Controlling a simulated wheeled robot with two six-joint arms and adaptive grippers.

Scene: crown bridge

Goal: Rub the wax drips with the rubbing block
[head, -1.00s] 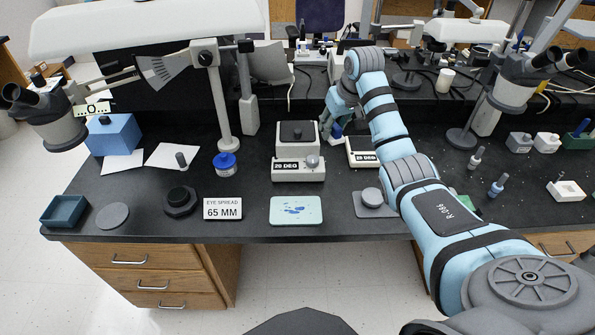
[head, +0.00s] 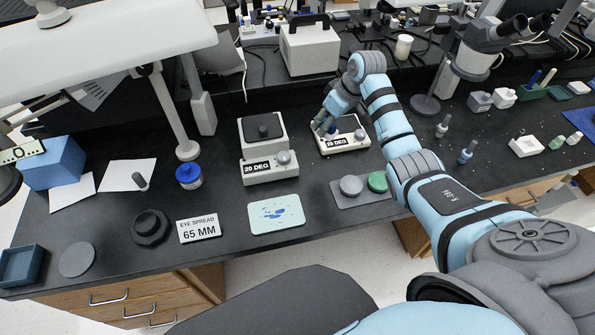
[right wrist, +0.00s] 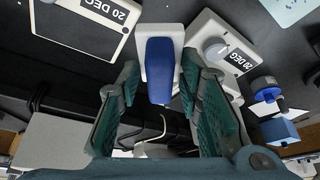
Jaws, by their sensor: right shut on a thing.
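The wax drips are small blue marks (head: 277,212) on a pale mint mat (head: 258,224) near the bench's front edge. A corner of the mat shows at the top right of the right wrist view (right wrist: 288,8). My right gripper (head: 326,126) is over the back of the bench, beside the right-hand 20 DEG device (head: 343,143). In the right wrist view its fingers are closed on a block with a blue grip and a white body (right wrist: 160,68), which looks like the rubbing block. In the head view the fingers mostly hide it. My left gripper is out of view.
Another 20 DEG device (head: 269,170) stands left of my right gripper. A grey pad (head: 349,203) with a grey disc and a green disc (head: 378,182) lies right of the mat. A 65 MM sign (head: 199,229) and a blue-lidded jar (head: 189,177) stand to the left.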

